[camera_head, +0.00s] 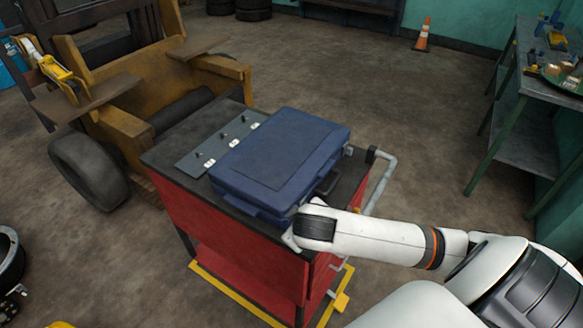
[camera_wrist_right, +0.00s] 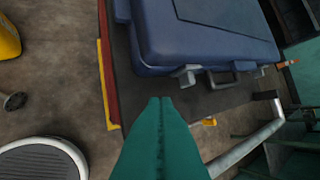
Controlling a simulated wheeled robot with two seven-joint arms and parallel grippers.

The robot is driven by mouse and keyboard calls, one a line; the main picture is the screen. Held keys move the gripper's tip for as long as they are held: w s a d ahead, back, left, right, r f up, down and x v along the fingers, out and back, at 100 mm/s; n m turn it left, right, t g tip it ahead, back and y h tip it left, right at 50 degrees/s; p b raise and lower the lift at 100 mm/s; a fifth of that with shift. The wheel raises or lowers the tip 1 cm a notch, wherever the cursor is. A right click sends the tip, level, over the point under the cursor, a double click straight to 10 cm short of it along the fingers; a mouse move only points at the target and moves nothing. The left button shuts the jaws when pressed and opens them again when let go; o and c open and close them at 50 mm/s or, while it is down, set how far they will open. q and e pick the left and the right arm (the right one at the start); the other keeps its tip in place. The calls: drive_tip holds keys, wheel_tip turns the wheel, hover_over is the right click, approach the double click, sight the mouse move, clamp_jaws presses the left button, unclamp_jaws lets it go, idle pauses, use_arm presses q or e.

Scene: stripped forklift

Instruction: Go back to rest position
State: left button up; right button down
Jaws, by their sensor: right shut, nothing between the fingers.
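A closed blue case (camera_head: 283,160) lies on the dark top of a red cart (camera_head: 225,230). In the wrist view the case (camera_wrist_right: 210,35), with its latch and handle, lies just beyond the fingertips. A gap shows between fingertips and case. My left gripper is not in view.
A panel with small switches (camera_head: 220,143) lies beside the case. A grey pipe handle (camera_head: 382,185) sticks out at the cart's right. The stripped yellow forklift (camera_head: 120,125) stands at the left. A green workbench (camera_head: 515,130) stands at right, an orange cone (camera_head: 422,37) behind. Open floor lies between cart and bench.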

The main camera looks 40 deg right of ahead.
drive_tip(key=s+a+f+m+g+y, duration=0.15)
drive_tip(key=s+a, duration=0.25)
drive_tip(key=s, duration=0.4)
drive_tip(key=s+a+f+g+y, duration=0.25)
drive_tip(key=s+a, duration=0.25)
drive_tip(key=s, duration=0.3)
wheel_tip(320, 180, down, 32)
drive_tip(key=s+b, duration=0.2)
drive_tip(key=b, duration=0.2)
drive_tip(key=s+d+f+g+b, duration=0.1)
drive_tip(key=s+d+f+b, duration=0.1)
drive_tip(key=s+f, duration=1.3)
wheel_tip(320, 180, down, 2)
drive_tip(key=shift+s+d+f+n+b, duration=0.1)
drive_tip(key=shift+s+d+n+b, duration=0.25)
drive_tip(key=shift+d, duration=0.35)
